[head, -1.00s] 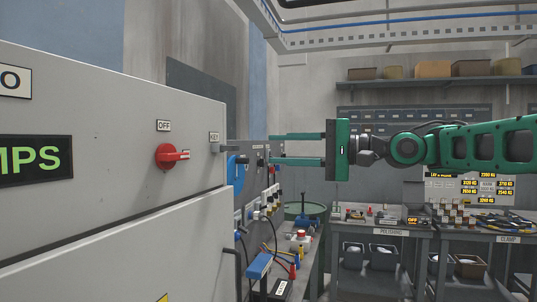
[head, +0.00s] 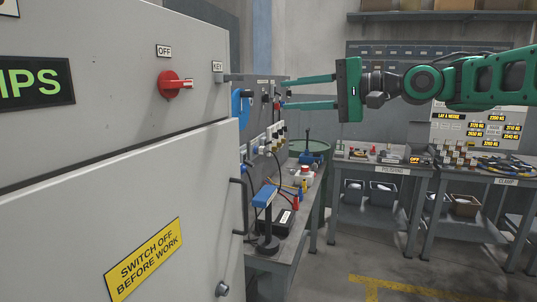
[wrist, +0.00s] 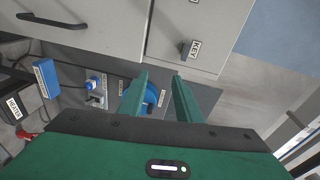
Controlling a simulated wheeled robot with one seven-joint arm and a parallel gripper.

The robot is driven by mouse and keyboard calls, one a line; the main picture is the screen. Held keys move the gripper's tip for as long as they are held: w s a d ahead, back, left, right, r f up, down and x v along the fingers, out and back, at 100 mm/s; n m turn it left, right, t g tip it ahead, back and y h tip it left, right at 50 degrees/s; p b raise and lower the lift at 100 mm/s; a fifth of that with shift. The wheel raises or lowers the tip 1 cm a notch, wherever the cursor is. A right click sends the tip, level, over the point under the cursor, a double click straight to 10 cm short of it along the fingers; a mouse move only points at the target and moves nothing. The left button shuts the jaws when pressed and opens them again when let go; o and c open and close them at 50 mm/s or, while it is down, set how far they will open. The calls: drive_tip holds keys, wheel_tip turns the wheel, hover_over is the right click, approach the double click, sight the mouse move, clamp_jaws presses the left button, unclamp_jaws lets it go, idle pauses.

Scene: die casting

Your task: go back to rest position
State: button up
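My gripper (head: 281,92) is green and reaches leftward at the upper middle of the head view. Its two long fingers are apart with nothing seen between them. Its fingertips overlap the panel behind the cabinet; I cannot tell how near they are. In the wrist view the fingers (wrist: 160,82) are spread, with a round blue part (wrist: 150,97) of the panel showing behind them. My arm extends to the right edge of the head view.
A grey cabinet (head: 130,160) with a red OFF switch (head: 174,84) and a KEY switch (head: 218,77) fills the left. Beside it is a workbench (head: 284,246) with cables and a blue device. Tables (head: 385,172) stand at the right. Open floor (head: 340,275) lies in front.

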drive_tip(key=s+d+f+m+h, duration=0.1)
drive_tip(key=s+d+f+h, duration=0.2)
drive_tip(key=d+f+h, duration=0.55)
drive_tip(key=s+d+f+h, duration=0.3)
drive_tip(key=d+f, duration=0.9)
drive_tip(key=f, duration=0.3)
drive_tip(key=s+d+f+g+h, duration=0.1)
drive_tip(key=s+d+f, duration=0.3)
drive_tip(key=s, duration=0.5)
drive_tip(key=s+d+f+g+h, duration=0.1)
drive_tip(key=s+d+f+g, duration=0.3)
drive_tip(key=s, duration=0.6)
drive_tip(key=s+d+f+m+g+h, duration=0.1)
drive_tip(key=s+d+f+g, duration=0.1)
drive_tip(key=s+d+f, duration=0.2)
drive_tip(key=s+f, duration=0.3)
drive_tip(key=s, duration=0.3)
drive_tip(key=shift+s+d+f+g, duration=0.2)
drive_tip(key=shift+s+d+g, duration=0.05)
drive_tip(key=shift+g, duration=0.05)
drive_tip(key=shift+w+f+h, duration=0.25)
drive_tip(key=shift+w, duration=0.4)
